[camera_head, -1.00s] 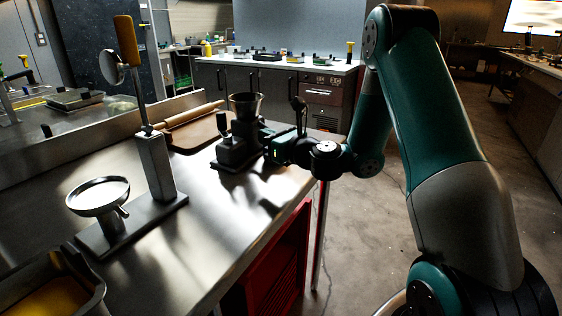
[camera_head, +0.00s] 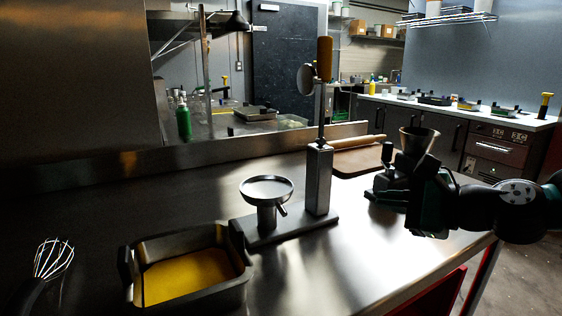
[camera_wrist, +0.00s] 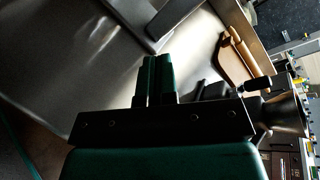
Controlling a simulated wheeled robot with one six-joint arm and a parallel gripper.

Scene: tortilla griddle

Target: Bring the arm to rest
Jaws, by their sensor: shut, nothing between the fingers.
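My gripper (camera_wrist: 158,78) shows in the wrist view with its two green fingers side by side, shut and empty. In the head view my arm comes in from the right, and my gripper (camera_head: 425,205) is at the right end of the steel counter (camera_head: 345,265), in front of a dark grinder (camera_head: 418,140) with a funnel-shaped hopper. The fingertips are hard to make out there. I cannot tell from these views how far the gripper is from the grinder.
A press (camera_head: 319,180) with an upright handle and a round dish (camera_head: 267,190) stands mid-counter. A pan (camera_head: 239,240) of yellow meal is at the front, a whisk (camera_head: 53,260) at the far left. A rolling pin (camera_head: 345,143) lies on a board behind. Bare counter lies right of the press.

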